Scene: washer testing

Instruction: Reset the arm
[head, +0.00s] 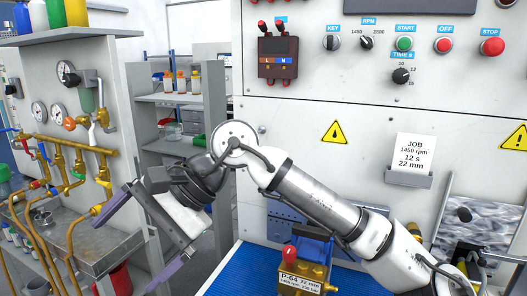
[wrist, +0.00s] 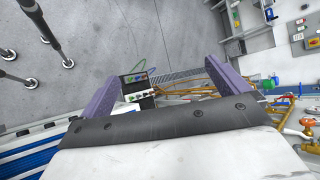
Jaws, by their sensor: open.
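My arm reaches across the head view from the lower right and bends at a raised joint near the middle. My gripper (head: 141,240) hangs at its left end, in front of the shelf and pipe unit. Its two purple-grey fingers are spread wide with nothing between them. In the wrist view my gripper (wrist: 180,85) also shows open, with a finger at each side. Beyond the fingers are the floor and some pipework, apart from them.
The white control panel (head: 300,130) stands at the right, with knobs, buttons and a job card (head: 415,152). A brass pump labelled P-64 (head: 303,275) stands on a blue mat (head: 240,270) below my arm. Brass pipes (head: 60,145) and a metal bench (head: 95,250) are at the left.

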